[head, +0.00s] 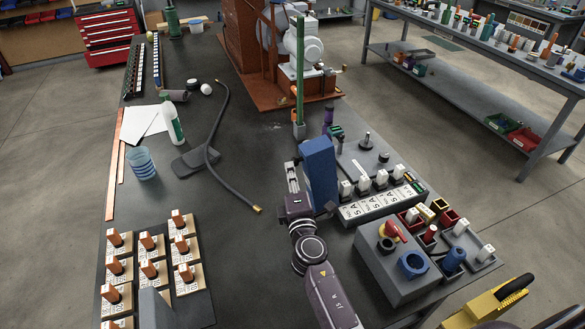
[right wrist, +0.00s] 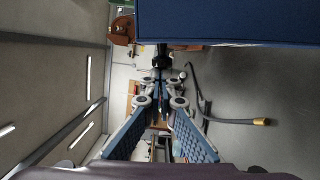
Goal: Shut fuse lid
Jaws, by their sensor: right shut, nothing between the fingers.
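A blue block-like panel (head: 320,172), which looks like the raised fuse lid, stands upright at the left end of the fuse row (head: 376,205). The row is a pale strip with black lettering and white switch-like parts behind it. My right gripper (head: 292,178) is shut and empty, just left of the blue panel. In the right wrist view the fingers (right wrist: 161,84) meet at their tips, and the blue panel (right wrist: 230,22) fills the top right, beside them. I cannot tell whether they touch it. The panel's hinge is hidden. My left gripper is not in view.
A grey box (head: 395,262) with a red knob and blue ring stands at front right. A black hose (head: 216,140) with a brass end lies left of the gripper. A board of orange-topped fuses (head: 205,308) is front left. The bench between is clear.

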